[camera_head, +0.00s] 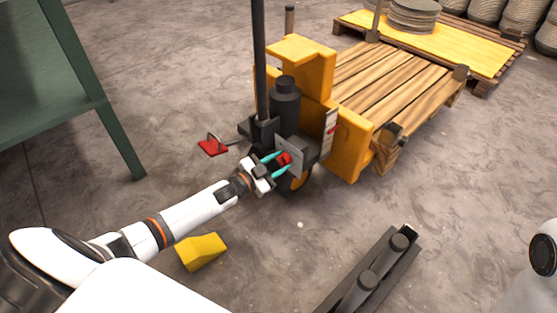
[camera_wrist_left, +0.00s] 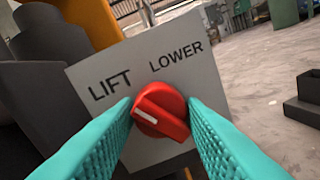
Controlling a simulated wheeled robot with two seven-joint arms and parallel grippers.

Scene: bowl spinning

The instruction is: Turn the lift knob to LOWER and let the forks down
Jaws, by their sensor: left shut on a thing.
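The red lift knob (camera_wrist_left: 160,110) sits on a grey plate (camera_wrist_left: 215,85) marked LIFT on the left and LOWER on the upper right. Its white mark is on the left part of the knob, on the LIFT side. My left gripper (camera_head: 281,164) is shut on the knob, with one teal finger on each side of it. The plate (camera_head: 290,152) is at the base of the black handle of a yellow pallet truck (camera_head: 305,65). A wooden pallet (camera_head: 390,75) lies behind the truck's body. The forks are hidden. My right gripper is out of view.
A yellow wedge (camera_head: 202,251) lies on the floor beside my left arm. A red pedal (camera_head: 212,147) sticks out left of the truck. A dark block with cylinders (camera_head: 367,283) lies at the front. A green frame (camera_head: 115,125) stands at left.

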